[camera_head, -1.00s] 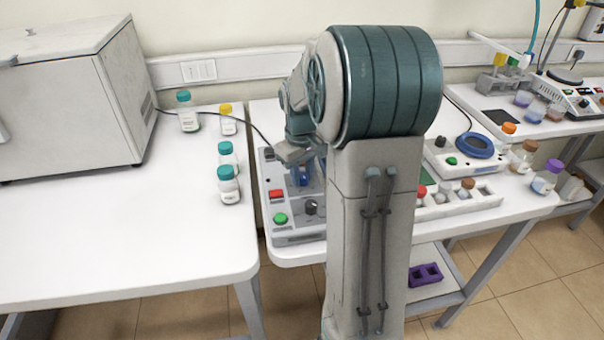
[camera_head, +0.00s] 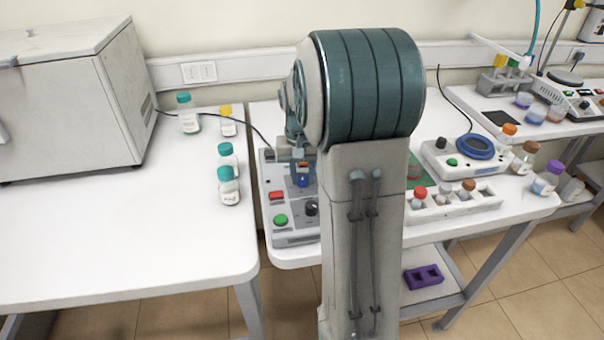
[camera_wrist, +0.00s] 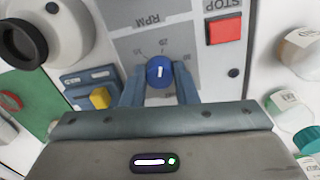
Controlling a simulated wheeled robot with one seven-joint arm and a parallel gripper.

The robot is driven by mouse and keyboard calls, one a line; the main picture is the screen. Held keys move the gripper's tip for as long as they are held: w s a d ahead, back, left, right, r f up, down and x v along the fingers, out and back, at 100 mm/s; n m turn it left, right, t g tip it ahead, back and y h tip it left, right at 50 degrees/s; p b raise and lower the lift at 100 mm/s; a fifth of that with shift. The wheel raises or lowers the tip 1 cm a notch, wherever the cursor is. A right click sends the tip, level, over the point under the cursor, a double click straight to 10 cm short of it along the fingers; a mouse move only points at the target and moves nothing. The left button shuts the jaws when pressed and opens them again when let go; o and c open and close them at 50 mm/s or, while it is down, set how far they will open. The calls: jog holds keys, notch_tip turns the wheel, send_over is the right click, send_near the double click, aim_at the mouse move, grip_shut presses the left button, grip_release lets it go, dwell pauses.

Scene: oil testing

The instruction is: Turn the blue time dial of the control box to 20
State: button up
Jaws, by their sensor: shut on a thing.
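The control box (camera_head: 296,236) stands on the middle table, in front of my arm in the head view. Its blue time dial (camera_head: 303,181) also shows in the wrist view (camera_wrist: 160,72), where the panel appears upside down. The dial has a white pointer mark, roughly upright in the wrist view. Small numbers surround it; one at the top of the wrist view looks like 20, but they are hard to read. My gripper (camera_wrist: 160,90) is shut on the dial, with one finger on each side. In the head view my gripper (camera_head: 302,167) is partly hidden by my arm.
A red stop button (camera_wrist: 225,28), a green button (camera_head: 281,220) and a black knob (camera_head: 311,208) share the panel. A yellow switch (camera_wrist: 100,98) is close to one finger in the wrist view. Bottles (camera_head: 229,185) stand on the left table.

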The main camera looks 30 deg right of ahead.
aim_at(300, 176)
dwell(0.3)
jog(key=o, duration=1)
jog(key=r, duration=1.4)
jog(key=shift+w+a, duration=0.15)
jog(key=shift+a, duration=0.1)
